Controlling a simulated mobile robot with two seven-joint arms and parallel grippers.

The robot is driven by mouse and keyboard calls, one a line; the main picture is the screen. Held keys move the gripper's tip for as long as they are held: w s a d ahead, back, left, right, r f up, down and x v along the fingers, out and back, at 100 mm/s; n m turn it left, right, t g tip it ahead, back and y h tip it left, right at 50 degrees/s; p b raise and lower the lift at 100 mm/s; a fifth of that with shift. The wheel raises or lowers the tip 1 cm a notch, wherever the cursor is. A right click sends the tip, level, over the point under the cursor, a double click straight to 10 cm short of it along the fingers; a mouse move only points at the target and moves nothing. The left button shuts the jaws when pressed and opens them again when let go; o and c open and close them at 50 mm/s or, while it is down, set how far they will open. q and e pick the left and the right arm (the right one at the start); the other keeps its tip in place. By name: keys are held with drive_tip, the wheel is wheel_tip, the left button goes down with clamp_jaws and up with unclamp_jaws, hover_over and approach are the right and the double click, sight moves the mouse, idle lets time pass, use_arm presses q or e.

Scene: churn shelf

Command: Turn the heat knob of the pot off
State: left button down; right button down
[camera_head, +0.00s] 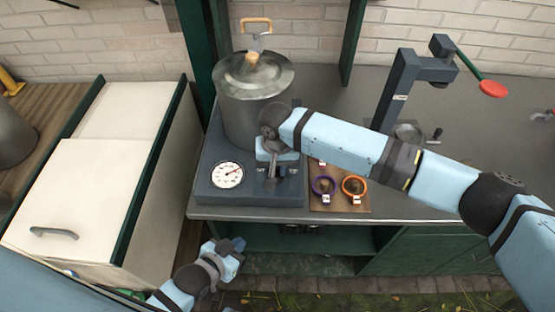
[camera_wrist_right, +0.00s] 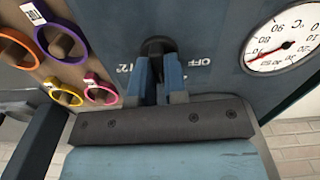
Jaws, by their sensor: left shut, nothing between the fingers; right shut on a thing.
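The large grey lidded pot (camera_head: 233,118) stands on a dark blue-grey heater base (camera_head: 245,194) on the counter. A round white temperature dial (camera_head: 228,175) is on the base's front and also shows in the right wrist view (camera_wrist_right: 285,40). My right gripper (camera_head: 271,178) is at the base's front, right of the dial. In the right wrist view its fingers (camera_wrist_right: 160,72) are shut on the black heat knob (camera_wrist_right: 157,46), which is partly hidden. An "OFF" marking is beside the knob. My left gripper (camera_head: 234,248) is shut and empty, low in front of the counter.
A wooden board (camera_head: 330,202) with coloured rings on pegs, purple (camera_head: 323,185) and orange (camera_head: 354,185) among them, is close right of the base. A press-like stand (camera_head: 402,90) with a red-knobbed lever stands further right. A white cabinet (camera_head: 90,190) is at the left.

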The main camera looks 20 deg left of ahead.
drive_tip(key=n+p, duration=0.1)
drive_tip(key=n, duration=0.1)
drive_tip(key=shift+r+n+p, duration=0.15)
drive_tip(key=shift+n+p, duration=0.25)
drive_tip(key=n+p, duration=0.1)
drive_tip(key=n, duration=0.1)
drive_tip(key=shift+s+a+n, duration=0.1)
drive_tip(key=shift+n, duration=0.3)
drive_tip(key=n+p, duration=0.1)
drive_tip(key=n, duration=0.2)
drive_tip(key=shift+p, duration=0.4)
drive_tip(key=shift+n+p, duration=0.45)
drive_tip(key=shift+n, duration=1.45)
drive_tip(key=c, duration=1.2)
unclamp_jaws()
drive_tip(key=shift+o, duration=0.2)
wheel_tip(320, 180, up, 14)
drive_tip(key=b, duration=0.1)
drive_tip(key=shift+f+b, duration=0.2)
drive_tip(key=shift+b, duration=0.15)
